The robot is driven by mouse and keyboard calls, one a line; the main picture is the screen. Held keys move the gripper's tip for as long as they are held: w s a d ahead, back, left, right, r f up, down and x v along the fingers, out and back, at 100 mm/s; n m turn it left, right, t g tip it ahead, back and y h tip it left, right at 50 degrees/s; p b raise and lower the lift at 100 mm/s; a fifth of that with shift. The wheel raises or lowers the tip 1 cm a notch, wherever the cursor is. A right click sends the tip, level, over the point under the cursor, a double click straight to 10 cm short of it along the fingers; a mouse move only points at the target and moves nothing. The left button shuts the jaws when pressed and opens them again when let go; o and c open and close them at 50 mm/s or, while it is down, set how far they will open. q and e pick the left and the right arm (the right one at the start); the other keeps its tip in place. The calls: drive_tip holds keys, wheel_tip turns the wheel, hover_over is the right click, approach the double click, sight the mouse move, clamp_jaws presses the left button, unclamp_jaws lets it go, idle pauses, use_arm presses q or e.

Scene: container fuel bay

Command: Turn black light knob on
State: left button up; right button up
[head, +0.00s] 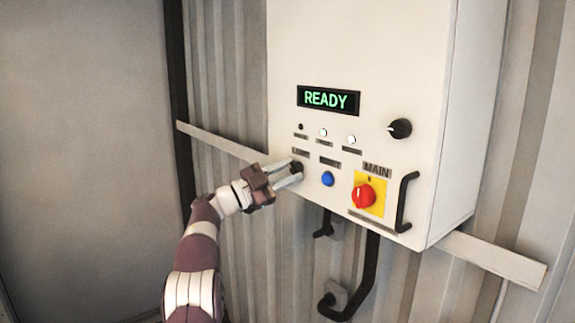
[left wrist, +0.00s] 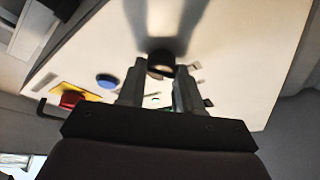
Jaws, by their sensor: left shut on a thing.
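The black light knob (head: 297,167) sits at the lower left of the white control panel (head: 290,60), under a small label. My left gripper (head: 290,174) reaches it from the left, with its fingers at the knob. In the left wrist view the knob (left wrist: 160,63) lies between the tips of the two fingers (left wrist: 160,80), and the gripper is shut on it. The knob's pointer mark is hidden, so I cannot tell its setting. My right gripper is not in view.
A display (head: 328,100) reads READY. A blue button (head: 328,178), a red MAIN switch (head: 363,196) on a yellow plate and another black knob (head: 400,128) are to the right. A black handle (head: 406,202) sticks out at the panel's right. Black cables hang below.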

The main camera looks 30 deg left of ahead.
use_arm(q)
drive_tip(key=shift+r+m+p, duration=0.15)
drive_tip(key=shift+m+p, duration=0.15)
drive_tip(key=shift+m, duration=0.3)
drive_tip(key=o, duration=1)
drive_tip(key=shift+a, duration=0.1)
drive_tip(key=shift+g, duration=0.3)
